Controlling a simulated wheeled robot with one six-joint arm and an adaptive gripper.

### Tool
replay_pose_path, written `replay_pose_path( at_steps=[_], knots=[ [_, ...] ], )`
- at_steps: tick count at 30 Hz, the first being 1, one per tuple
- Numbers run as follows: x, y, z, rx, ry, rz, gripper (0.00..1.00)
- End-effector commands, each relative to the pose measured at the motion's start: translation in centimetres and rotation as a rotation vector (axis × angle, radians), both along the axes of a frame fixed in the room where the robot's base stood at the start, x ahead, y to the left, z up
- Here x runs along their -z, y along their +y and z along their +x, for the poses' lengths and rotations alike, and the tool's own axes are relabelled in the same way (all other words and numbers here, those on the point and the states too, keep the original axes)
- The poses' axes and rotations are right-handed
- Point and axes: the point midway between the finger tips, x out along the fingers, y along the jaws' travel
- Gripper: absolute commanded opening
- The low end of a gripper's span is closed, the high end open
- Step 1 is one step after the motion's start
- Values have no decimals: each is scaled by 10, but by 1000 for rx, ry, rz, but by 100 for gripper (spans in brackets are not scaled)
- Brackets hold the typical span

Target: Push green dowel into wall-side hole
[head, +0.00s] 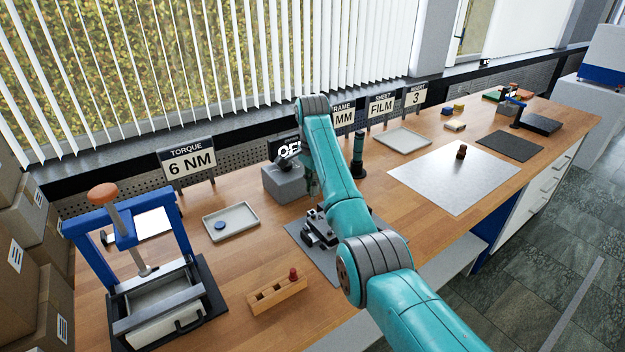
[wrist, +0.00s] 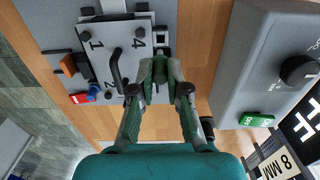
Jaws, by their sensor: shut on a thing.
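My gripper (wrist: 160,80) points at a numbered grey plate (wrist: 104,62) in the wrist view, its fingertips at the plate's right edge, the side towards the wall. It is shut on a small dull-green piece (wrist: 160,68), which I take to be the green dowel; the fingers hide most of it. The hole under it cannot be made out. The plate carries a black handle (wrist: 118,70) and the numbers 1 and 4. A blue round piece (wrist: 93,92) is at its near left corner. In the head view my arm hides the gripper and part of the plate's fixture (head: 318,228).
A grey box (wrist: 245,85) with a black knob (wrist: 298,69) stands close to the right in the wrist view. In the head view, a wooden block (head: 277,294) holding a red dowel (head: 293,273) lies at the front. A blue-framed press (head: 125,240) stands at the left.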

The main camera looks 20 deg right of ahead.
Motion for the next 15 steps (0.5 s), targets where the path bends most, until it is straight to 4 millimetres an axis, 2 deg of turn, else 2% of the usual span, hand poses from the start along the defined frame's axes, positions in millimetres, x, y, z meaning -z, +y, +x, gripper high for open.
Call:
replay_pose_path(
  at_steps=[6, 15],
  knots=[
    [18, 0, 0, 0, 2, 0, 0],
    [24, 0, 0, 0, 1, 0, 0]
  ],
)
